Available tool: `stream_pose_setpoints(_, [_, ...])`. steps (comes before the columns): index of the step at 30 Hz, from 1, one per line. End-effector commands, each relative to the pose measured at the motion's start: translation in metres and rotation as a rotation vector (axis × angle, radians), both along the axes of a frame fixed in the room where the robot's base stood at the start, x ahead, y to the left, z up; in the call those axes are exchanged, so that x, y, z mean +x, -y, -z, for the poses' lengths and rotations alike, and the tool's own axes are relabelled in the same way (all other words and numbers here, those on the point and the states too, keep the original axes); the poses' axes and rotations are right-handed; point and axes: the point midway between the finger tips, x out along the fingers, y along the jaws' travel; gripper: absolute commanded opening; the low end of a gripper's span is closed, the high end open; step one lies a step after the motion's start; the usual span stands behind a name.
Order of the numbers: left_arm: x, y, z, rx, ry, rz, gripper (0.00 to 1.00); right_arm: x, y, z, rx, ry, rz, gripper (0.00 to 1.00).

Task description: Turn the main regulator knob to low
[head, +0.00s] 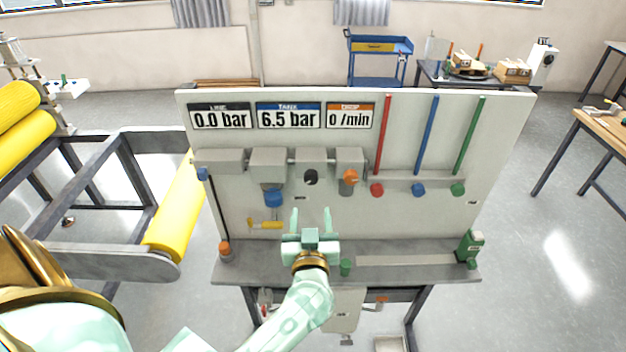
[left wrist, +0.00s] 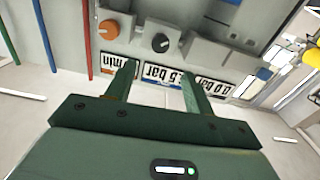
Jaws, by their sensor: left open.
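A grey panel (head: 420,215) stands on a bench, with a row of grey units on its face. A round black knob (head: 311,177) sits on one unit; in the left wrist view the black knob (left wrist: 160,42) shows a pale mark. I take it as the regulator knob, but no readable label confirms this. My left gripper (head: 311,216) is open and empty below the black knob, apart from it. In the left wrist view the open fingers (left wrist: 157,72) point toward the knob. My right gripper is not in view.
Displays read LINE 0.0 bar (head: 221,117), TANK 6.5 bar (head: 288,116) and DROP 0 /min (head: 349,116). An orange knob (head: 350,177) is right of the black one. A blue part (head: 274,197) and yellow handle (head: 265,225) are left.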

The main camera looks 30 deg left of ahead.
Motion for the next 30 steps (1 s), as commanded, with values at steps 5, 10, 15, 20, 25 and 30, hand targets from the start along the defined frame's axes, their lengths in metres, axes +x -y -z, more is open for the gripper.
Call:
stream_pose_setpoints(5, [0.041, -0.025, -0.002, 0.003, 0.004, 0.000, 0.53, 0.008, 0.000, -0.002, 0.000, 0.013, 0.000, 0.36])
stream_pose_setpoints(10, [0.074, -0.045, -0.001, 0.003, 0.003, 0.001, 0.53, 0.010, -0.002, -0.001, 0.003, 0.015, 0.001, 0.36])
stream_pose_setpoints(15, [0.095, -0.058, 0.000, 0.002, 0.002, 0.001, 0.53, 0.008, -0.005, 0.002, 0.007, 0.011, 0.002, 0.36])
stream_pose_setpoints(20, [0.102, -0.063, 0.000, 0.000, 0.001, 0.001, 0.53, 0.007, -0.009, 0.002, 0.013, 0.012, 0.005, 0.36])
stream_pose_setpoints(25, [0.103, -0.063, 0.000, 0.000, 0.001, 0.001, 0.53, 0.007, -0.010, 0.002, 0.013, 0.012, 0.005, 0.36])
stream_pose_setpoints(30, [0.103, -0.063, -0.001, 0.000, 0.001, 0.002, 0.28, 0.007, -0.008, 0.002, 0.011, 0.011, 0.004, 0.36])
